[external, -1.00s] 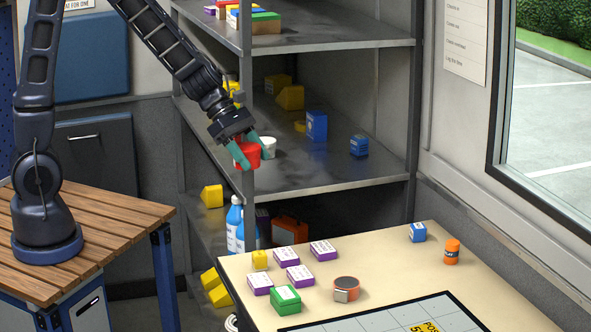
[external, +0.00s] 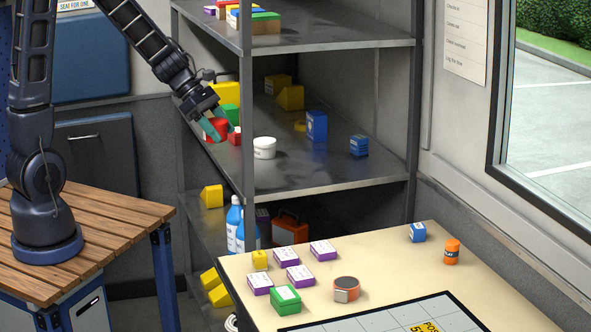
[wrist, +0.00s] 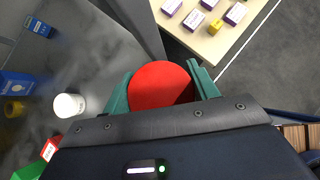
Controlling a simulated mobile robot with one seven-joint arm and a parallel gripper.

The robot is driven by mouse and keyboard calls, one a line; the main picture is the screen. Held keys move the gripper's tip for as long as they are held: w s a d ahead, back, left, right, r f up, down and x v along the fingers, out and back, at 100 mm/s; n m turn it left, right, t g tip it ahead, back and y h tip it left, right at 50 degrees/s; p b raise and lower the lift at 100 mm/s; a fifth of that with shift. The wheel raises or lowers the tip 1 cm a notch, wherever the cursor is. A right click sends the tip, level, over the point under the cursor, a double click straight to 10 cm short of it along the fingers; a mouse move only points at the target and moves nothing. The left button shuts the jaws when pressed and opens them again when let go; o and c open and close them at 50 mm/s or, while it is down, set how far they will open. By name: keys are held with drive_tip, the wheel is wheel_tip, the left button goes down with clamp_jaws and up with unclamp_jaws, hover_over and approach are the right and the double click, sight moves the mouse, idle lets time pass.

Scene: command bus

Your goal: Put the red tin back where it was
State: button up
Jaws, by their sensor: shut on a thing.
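The red tin (external: 214,130) is held between the teal fingers of my gripper (external: 220,126), at the left side of the shelf unit's middle shelf. In the wrist view the red tin (wrist: 161,86) shows its round red top, with a teal finger of my gripper (wrist: 160,95) on either side. My gripper is shut on it. I cannot tell whether the tin touches the shelf. A small red box (external: 235,136) stands just right of the tin.
The middle shelf (external: 310,180) holds a white tub (external: 264,148), a green box (external: 229,114), blue boxes (external: 316,126) and yellow items. A shelf post (external: 247,100) stands right of my gripper. A table (external: 390,265) with small boxes is in front.

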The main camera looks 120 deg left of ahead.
drive_tip(key=s+a+n+y, duration=0.1)
drive_tip(key=s+a, duration=1.1)
drive_tip(key=a, duration=0.3)
drive_tip(key=w+a+f+n, duration=0.1)
drive_tip(key=w+f, duration=0.2)
drive_tip(key=w, duration=0.3)
drive_tip(key=w+a+f, duration=0.2)
drive_tip(key=w+f, duration=0.2)
drive_tip(key=w, duration=0.3)
drive_tip(key=w+a+f+n+y, duration=0.1)
drive_tip(key=w+f, duration=0.3)
drive_tip(key=w, duration=0.2)
drive_tip(key=shift+w+a+n+g, duration=0.3)
drive_tip(key=shift+w, duration=0.1)
drive_tip(key=shift+f, duration=1.45)
drive_tip(key=shift+f, duration=0.1)
drive_tip(key=o, duration=1.1)
drive_tip(key=v, duration=1.2)
drive_tip(key=shift+d, duration=0.15)
